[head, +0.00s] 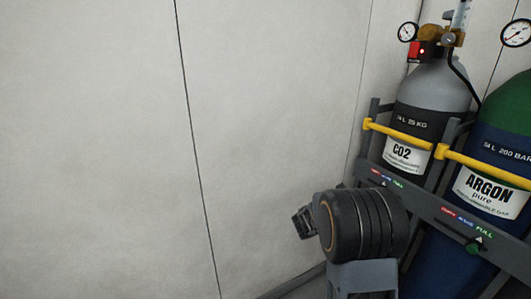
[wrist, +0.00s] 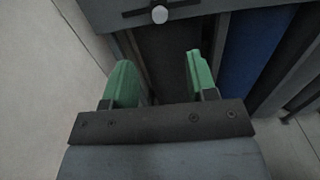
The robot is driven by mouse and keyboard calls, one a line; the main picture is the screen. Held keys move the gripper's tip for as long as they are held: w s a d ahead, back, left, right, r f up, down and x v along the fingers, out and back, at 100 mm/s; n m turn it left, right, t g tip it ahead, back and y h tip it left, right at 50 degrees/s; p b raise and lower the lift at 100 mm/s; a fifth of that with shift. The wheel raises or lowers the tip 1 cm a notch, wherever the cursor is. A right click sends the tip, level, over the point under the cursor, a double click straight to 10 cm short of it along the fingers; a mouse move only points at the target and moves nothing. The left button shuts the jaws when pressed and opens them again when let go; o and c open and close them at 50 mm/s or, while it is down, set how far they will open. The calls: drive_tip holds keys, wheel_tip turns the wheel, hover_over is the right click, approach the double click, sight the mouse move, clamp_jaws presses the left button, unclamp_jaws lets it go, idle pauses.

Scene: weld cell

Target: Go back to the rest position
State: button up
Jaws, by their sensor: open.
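My gripper (wrist: 158,75) shows in the wrist view with its two green fingers apart and nothing between them. It faces the dark lower part of the gas bottle rack, below a grey rack panel (wrist: 215,14) with a white round knob (wrist: 159,14). In the head view my arm's dark wrist is at the lower middle right, in front of the rack, and the fingers cannot be made out there.
A grey CO2 cylinder (head: 432,85) and a green-topped blue argon cylinder (head: 490,140) stand in the rack (head: 420,199) at the right, behind yellow bars (head: 400,135). Pressure gauges (head: 408,32) sit on top. A pale wall (head: 90,150) fills the left, with free room before it.

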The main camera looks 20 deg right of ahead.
drive_tip(key=s+a+r+m+g+y+p, duration=0.2)
drive_tip(key=s+a+r+m+y+p, duration=0.15)
drive_tip(key=s+r+m+p, duration=0.35)
drive_tip(key=s+a+r+m+g+y+p, duration=0.25)
drive_tip(key=s+a+r+m+p, duration=0.2)
drive_tip(key=r+p, duration=0.45)
drive_tip(key=s+a+r+m+t+y+p, duration=0.2)
drive_tip(key=s+a+r+m+y+p, duration=0.1)
drive_tip(key=a, duration=0.6)
drive_tip(key=s+a+r+m+t+y+p, duration=0.1)
drive_tip(key=s+a+r+m+y+p, duration=0.2)
drive_tip(key=a+r+m+y+p, duration=0.3)
drive_tip(key=a+r+y+p, duration=0.2)
drive_tip(key=a+r+p, duration=0.1)
drive_tip(key=r+p, duration=0.1)
drive_tip(key=shift+s+r+t+y+p, duration=0.25)
drive_tip(key=shift+t+y+p, duration=0.1)
drive_tip(key=shift+p, duration=0.35)
drive_tip(key=shift+c, duration=0.5)
